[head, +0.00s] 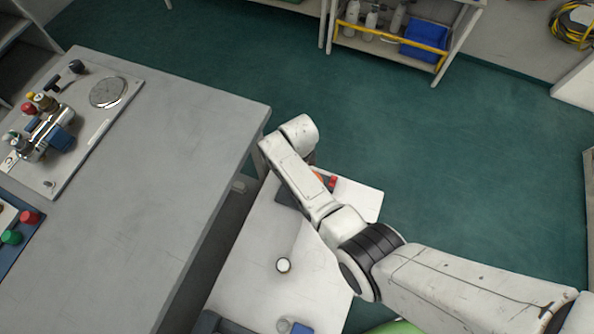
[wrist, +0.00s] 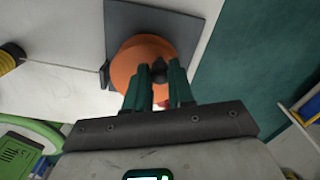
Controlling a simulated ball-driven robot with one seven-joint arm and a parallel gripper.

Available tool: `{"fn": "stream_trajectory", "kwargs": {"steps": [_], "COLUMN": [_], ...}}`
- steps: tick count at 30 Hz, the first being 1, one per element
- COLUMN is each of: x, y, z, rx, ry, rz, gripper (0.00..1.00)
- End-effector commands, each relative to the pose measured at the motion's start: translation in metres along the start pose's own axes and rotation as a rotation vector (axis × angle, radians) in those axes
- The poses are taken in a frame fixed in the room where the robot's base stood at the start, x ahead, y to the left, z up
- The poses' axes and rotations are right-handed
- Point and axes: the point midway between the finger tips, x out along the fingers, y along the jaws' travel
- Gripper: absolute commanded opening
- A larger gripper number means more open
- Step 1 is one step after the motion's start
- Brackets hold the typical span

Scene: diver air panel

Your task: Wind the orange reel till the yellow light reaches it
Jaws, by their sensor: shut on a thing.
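The orange reel (wrist: 142,52) shows in the wrist view as a round orange body on a dark square plate (wrist: 125,22). My gripper (wrist: 160,72) has its dark green fingers over the reel, shut on a part of it between them. The fingers hide most of that part, so its shape is unclear. In the head view my arm covers most of the reel, and only a sliver of orange (head: 318,175) shows beside a red piece (head: 332,183). I cannot make out a yellow light in either view.
The reel's plate lies on a white bench (head: 255,240), which also bears a small pale round item (head: 283,265). A grey table (head: 165,150) with a valve panel (head: 88,130) stands to the left. Green floor (head: 470,170) is open to the right. A shelf holds a blue bin (head: 424,40).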

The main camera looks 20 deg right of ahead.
Motion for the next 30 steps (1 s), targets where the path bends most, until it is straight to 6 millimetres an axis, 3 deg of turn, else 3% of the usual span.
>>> {"fn": "stream_trajectory", "kwargs": {"steps": [15,30], "x": [-0.001,0.0], "y": [-0.009,-0.01], "z": [-0.013,-0.02], "rx": [0.448,0.632], "ry": [-0.001,0.0], "rz": [0.0,0.0], "gripper": [0.0,0.0]}}
